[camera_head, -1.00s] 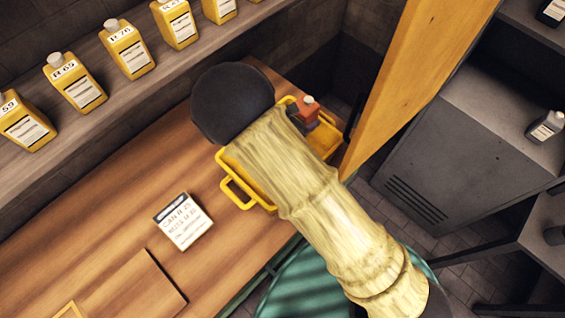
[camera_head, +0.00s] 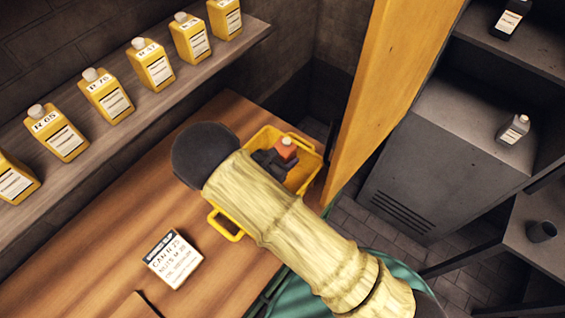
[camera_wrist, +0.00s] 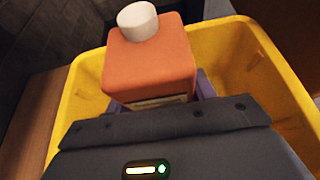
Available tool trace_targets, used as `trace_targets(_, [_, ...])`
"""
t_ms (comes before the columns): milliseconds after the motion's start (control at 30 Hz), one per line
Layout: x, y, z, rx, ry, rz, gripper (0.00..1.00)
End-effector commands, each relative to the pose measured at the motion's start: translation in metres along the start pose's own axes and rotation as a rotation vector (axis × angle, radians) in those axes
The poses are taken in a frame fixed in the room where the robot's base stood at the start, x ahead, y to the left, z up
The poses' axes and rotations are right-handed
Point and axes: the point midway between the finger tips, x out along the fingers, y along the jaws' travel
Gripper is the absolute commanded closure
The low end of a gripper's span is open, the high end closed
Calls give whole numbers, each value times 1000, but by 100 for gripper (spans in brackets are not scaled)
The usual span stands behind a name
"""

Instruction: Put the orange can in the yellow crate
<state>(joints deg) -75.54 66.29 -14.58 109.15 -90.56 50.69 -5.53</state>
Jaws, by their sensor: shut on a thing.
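The orange can (camera_head: 285,149) with a white cap is held in my gripper (camera_head: 268,161). In the wrist view the can (camera_wrist: 150,62) is upright above or inside the yellow crate (camera_wrist: 248,62), with crate walls on both sides. My gripper (camera_wrist: 165,108) is shut on it; the fingertips are mostly hidden behind the can and the gripper body. In the head view the yellow crate (camera_head: 226,226) stands on the wooden bench, partly covered by my arm. Whether the can touches the crate floor is hidden.
A shelf (camera_head: 120,122) along the wall holds several yellow cans. A labelled card (camera_head: 173,260) lies on the bench (camera_head: 110,240). A yellow-orange post (camera_head: 375,95) rises right of the crate. A grey cabinet (camera_head: 425,180) stands farther right.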

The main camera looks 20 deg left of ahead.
Motion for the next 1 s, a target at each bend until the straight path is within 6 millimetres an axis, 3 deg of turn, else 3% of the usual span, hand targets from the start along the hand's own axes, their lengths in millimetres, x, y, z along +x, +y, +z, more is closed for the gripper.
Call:
trace_targets(233, [2, 0, -4, -1, -2, 0, 82])
trace_targets(600, [18, 0, -36, -1, -2, 1, 82])
trace_targets(967, [19, 0, -40, 0, -2, 2, 82])
trace_targets(1000, [19, 0, -40, -1, 0, 1, 38])
